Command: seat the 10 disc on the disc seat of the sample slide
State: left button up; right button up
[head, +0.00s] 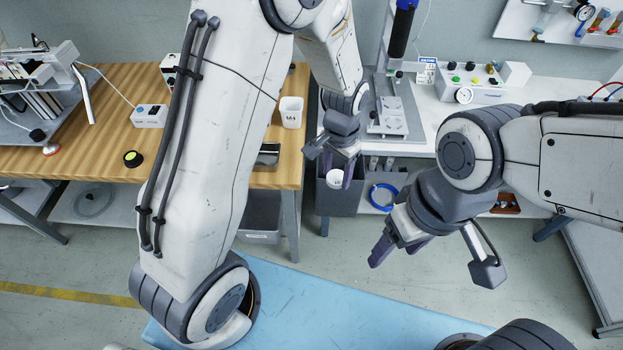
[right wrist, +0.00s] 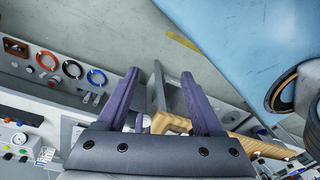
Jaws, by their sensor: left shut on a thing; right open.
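My left gripper (head: 337,168) is shut on a white disc (head: 334,180), held in the gap between the wooden bench and the white bench. The mark on the disc is too small to read surely. A grey plate with round seats (head: 393,117), which looks like the sample slide, lies on the white bench below the gantry screwdriver (head: 402,30). The disc is apart from it, nearer to me and to the left. My right gripper (head: 397,246) is open and empty over the floor; its two spread fingers show in the right wrist view (right wrist: 160,100).
A white M4 cup (head: 291,112) stands at the wooden bench's right edge (head: 275,178). A dark bin (head: 337,202) is below the held disc. A control box (head: 470,84) stands behind on the white bench. A blue coil (head: 383,196) lies on the lower shelf.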

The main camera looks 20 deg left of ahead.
jog(key=shift+o, duration=0.4)
jog(key=o, duration=0.4)
jog(key=shift+w, duration=0.1)
jog(key=w+d+f+n+t+y, duration=0.1)
jog(key=w+f+n+t+y, duration=0.15)
jog(key=w+f, duration=0.6)
jog(key=w+d+f+n+t+y, duration=0.1)
jog(key=w+f+n+t+y, duration=0.15)
jog(key=w+f, duration=0.65)
pick_arm(q)
jog(key=d+r+m, duration=0.1)
jog(key=d+r, duration=0.1)
jog(key=d, duration=0.1)
jog(key=w+d+r+m, duration=0.1)
jog(key=shift+w+d+m, duration=0.1)
jog(key=shift+d+m, duration=0.05)
jog(key=shift+m, duration=0.15)
pick_arm(e)
jog(key=t+y, duration=0.3)
jog(key=y, duration=0.5)
send_near(337, 179)
jog(key=w+a, duration=0.2)
jog(key=w, duration=0.1)
jog(key=w+a, duration=0.3)
jog(key=shift+w+a+r, duration=0.1)
jog(key=shift+w+a, duration=0.05)
jog(key=shift+w, duration=0.05)
jog(key=shift+c, duration=0.4)
